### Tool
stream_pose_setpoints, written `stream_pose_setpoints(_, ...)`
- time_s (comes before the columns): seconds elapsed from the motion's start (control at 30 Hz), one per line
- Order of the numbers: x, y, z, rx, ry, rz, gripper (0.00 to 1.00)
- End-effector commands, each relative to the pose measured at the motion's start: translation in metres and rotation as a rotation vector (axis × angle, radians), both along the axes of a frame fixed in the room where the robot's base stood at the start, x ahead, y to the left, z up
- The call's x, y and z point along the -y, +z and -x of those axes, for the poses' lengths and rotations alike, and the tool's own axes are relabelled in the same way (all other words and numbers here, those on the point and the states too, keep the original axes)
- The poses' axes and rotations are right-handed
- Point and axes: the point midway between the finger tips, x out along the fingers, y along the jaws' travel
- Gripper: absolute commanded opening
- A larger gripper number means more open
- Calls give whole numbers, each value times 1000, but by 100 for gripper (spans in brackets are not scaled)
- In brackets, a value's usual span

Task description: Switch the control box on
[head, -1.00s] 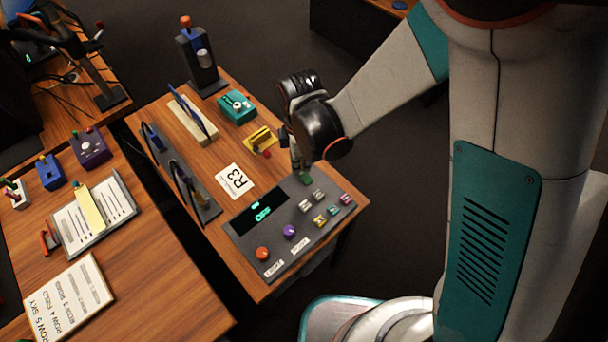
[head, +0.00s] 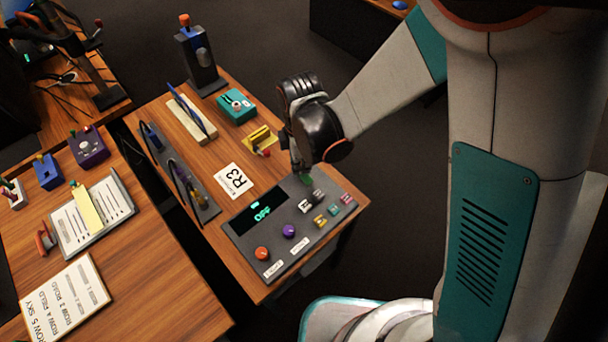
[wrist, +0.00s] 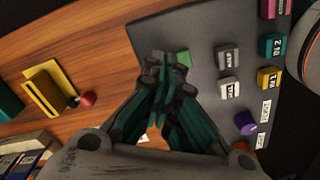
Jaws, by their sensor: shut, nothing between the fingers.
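The control box (head: 238,233) is a dark grey, sloped panel on the wooden desk. Its black screen shows "OFF" (head: 262,213) in green letters. A green button (wrist: 182,58) sits near the panel's far edge; in the head view my gripper partly covers it. My gripper (head: 302,172) is shut and empty, pointing down at the panel beside the green button. In the wrist view the closed fingertips (wrist: 167,62) lie just left of the button. I cannot tell whether they touch the panel.
The panel also has an orange knob (head: 262,253), a purple knob (head: 289,231) and several labelled keys (head: 320,221). A yellow block with a red knob (head: 260,140) and an R3 card (head: 234,181) lie close by. A teal box (head: 236,107) stands farther back.

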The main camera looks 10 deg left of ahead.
Motion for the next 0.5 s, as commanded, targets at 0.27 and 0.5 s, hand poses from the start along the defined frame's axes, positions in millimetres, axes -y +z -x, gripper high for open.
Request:
stream_pose_setpoints(0.27, 0, -4, 0, 0, 0, 0, 0)
stream_pose_setpoints(0.5, 0, -8, 0, 0, 0, 0, 0)
